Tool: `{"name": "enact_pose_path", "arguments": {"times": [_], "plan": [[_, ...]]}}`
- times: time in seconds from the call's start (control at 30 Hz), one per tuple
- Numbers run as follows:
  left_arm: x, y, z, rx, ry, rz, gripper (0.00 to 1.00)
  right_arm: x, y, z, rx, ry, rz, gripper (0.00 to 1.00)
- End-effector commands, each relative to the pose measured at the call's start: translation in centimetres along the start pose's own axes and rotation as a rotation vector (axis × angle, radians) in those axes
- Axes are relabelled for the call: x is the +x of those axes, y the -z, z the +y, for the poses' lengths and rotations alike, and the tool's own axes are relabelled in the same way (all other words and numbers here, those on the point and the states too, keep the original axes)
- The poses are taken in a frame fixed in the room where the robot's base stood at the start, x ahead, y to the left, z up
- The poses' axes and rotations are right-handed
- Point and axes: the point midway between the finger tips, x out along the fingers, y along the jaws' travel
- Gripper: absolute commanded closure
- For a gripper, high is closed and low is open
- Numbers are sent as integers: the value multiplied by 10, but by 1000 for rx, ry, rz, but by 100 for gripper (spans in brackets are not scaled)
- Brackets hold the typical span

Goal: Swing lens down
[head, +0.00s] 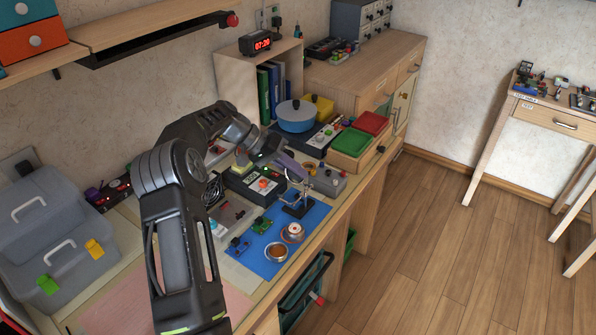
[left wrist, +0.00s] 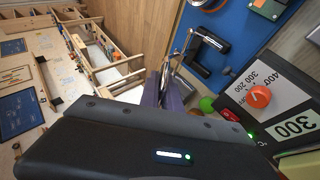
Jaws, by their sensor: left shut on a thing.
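A small metal stand with jointed arms (head: 299,197) stands on the blue mat (head: 314,222). It carries the lens, which is too small to make out clearly in the head view. My left gripper (head: 302,178) reaches in from the left, with its purple fingers at the top of the stand. In the left wrist view the fingertips (left wrist: 167,77) are shut on a thin metal part at the lens, and the fingers hide most of it. The stand's dark base (left wrist: 205,65) shows beyond them over the mat (left wrist: 240,32). My right gripper is out of view.
A station with an orange dial (left wrist: 260,97) is close beside the fingers. Green and red bins (head: 351,141) stand to the right. The bench's front edge is near the stand.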

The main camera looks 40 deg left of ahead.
Motion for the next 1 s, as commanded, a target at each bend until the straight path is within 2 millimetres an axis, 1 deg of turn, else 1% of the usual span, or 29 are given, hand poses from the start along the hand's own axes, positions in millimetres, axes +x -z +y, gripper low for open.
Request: {"name": "enact_pose_path", "arguments": {"times": [0.4,0.43,0.7,1.0], "plan": [[-1,0,-2,-7,-10,0,100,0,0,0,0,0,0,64],[-1,0,-2,-7,-10,0,92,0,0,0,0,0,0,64],[0,0,-2,-6,-10,0,71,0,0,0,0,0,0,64],[-2,0,-1,-6,-11,0,71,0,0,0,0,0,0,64]]}}
